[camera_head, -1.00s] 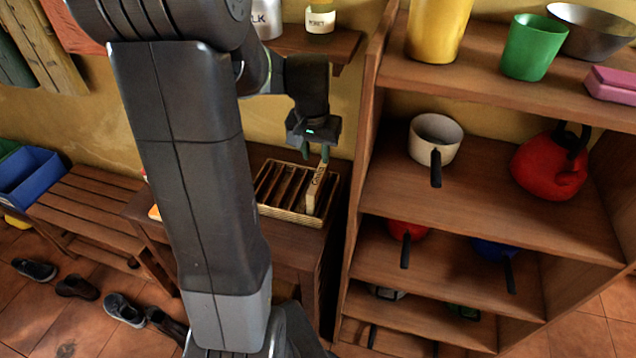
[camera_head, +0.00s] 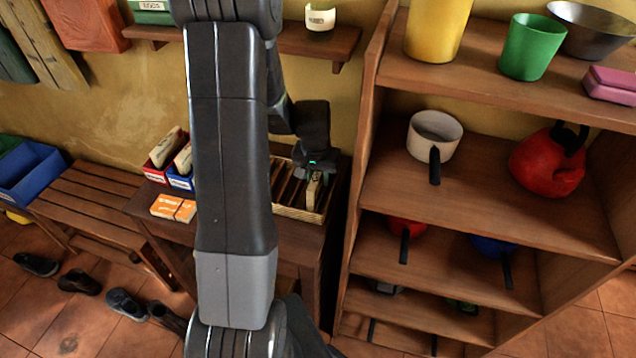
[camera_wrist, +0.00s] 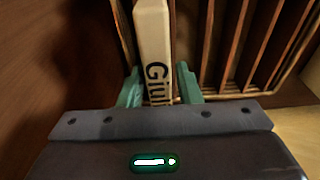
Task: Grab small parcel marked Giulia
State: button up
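The small parcel marked Giulia (camera_head: 313,195) is a narrow cream block standing in a slot of the wooden slatted rack (camera_head: 298,215). In the wrist view the parcel (camera_wrist: 154,38) shows the black letters "Giul"; the rest of the name is hidden by my gripper. My gripper (camera_head: 314,178) is low over the parcel, pointing down. In the wrist view its two green fingers (camera_wrist: 159,88) stand one on each side of the parcel, very close to it. I cannot tell whether they press on it.
A red box (camera_head: 155,174) and a blue box (camera_head: 180,182) holding cream parcels stand left of the rack, with orange cards (camera_head: 172,208) in front. A tall wooden shelf (camera_head: 365,150) with pots rises close on the right. A wall shelf (camera_head: 325,43) hangs above.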

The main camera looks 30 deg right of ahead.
jog(key=shift+f, duration=0.8)
grip_shut()
jog(key=shift+d+r, duration=0.1)
jog(key=shift+r, duration=0.05)
